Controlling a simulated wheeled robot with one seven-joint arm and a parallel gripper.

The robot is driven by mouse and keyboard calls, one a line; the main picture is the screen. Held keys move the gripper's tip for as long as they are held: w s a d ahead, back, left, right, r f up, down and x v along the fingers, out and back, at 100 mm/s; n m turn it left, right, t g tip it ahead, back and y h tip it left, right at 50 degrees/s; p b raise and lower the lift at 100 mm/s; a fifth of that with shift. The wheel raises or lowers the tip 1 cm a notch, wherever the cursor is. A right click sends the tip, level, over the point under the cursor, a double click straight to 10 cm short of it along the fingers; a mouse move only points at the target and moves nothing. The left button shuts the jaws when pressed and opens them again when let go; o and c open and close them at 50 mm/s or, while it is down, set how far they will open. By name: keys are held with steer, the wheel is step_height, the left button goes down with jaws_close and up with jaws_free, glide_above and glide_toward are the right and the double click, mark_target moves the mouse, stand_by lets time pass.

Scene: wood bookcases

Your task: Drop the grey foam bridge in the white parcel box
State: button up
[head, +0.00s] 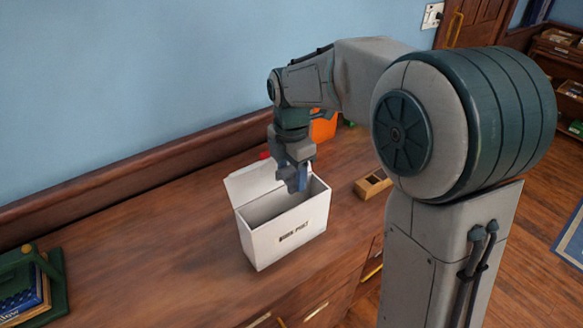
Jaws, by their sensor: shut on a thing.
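The white parcel box (275,245) stands upright on the wooden cabinet top, with its top open, a flap raised at the back left and dark lettering on its front. My gripper (297,187) points down over the right part of the box's opening, its tips near rim height. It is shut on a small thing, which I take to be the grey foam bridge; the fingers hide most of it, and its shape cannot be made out. I cannot tell whether the tips are just above or slightly inside the box. The visible inside of the box looks empty.
A small wooden tray (373,184) lies right of the box. An orange object (323,127) stands behind my wrist, with a bit of red left of it. A green stand with books (30,290) is at the far left. The cabinet top (140,240) between is clear.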

mark_target(292, 169)
steer(key=shift+f, duration=0.65)
steer(key=o, duration=1)
steer(key=shift+r, duration=0.1)
steer(key=shift+o, duration=0.2)
step_height(292, 169, up, 14)
